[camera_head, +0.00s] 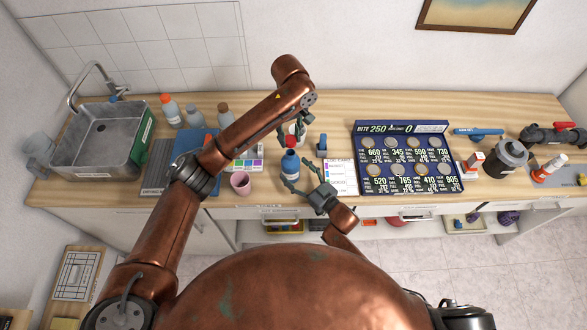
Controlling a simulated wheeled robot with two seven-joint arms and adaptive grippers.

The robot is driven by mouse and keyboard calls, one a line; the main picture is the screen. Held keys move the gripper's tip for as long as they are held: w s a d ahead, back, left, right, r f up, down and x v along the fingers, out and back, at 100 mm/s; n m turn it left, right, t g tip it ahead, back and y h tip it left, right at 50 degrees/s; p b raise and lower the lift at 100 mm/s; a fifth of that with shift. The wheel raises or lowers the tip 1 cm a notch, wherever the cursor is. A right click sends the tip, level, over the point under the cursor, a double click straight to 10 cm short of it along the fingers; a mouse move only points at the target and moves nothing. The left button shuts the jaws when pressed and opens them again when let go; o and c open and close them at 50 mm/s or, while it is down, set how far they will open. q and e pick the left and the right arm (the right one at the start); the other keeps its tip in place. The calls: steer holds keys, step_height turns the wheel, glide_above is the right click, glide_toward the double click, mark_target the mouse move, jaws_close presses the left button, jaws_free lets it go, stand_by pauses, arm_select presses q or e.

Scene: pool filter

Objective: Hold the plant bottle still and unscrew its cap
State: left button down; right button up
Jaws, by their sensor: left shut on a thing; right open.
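The blue bottle (290,163) stands upright on the wooden counter near the middle, and I take it to be the plant bottle. Its red cap (291,141) is on top. My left gripper (294,136) comes down from above and behind and is shut at the cap; its fingers partly hide the contact. My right gripper (299,173) comes from the lower right. It is open, with its fingers spread close to the bottle's right and front sides. I cannot tell whether they touch it.
A pink cup (240,184) stands left of the bottle. Several bottles and a sink (105,138) are at the left.

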steer(key=v, duration=1)
steer(key=shift+s+d, duration=0.25)
steer(key=shift+s, duration=0.05)
